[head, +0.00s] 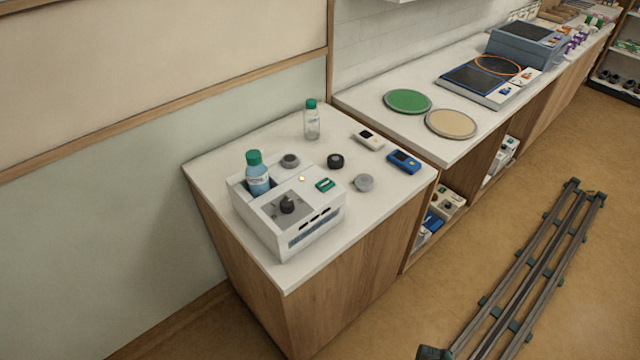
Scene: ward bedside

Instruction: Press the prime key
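A white machine (288,218) stands at the front left of the near cabinet top. A blue bottle with a green cap (257,174) sits upright in its back left corner. A dark knob (288,204) is on a grey panel on its top. A green key (325,185) shows near the machine's back right corner; its label is too small to read, so I cannot tell whether it is the prime key. A small yellowish light (302,179) is near it. Slots and a blue strip are on the front face. My gripper is not in view.
Behind the machine are a clear bottle with a green cap (311,120), round dark (336,161) and grey (364,183) pieces, and white (369,140) and blue (404,162) handheld devices. Green (408,102) and tan (451,123) discs lie on the farther counter. Rails (530,270) run along the floor.

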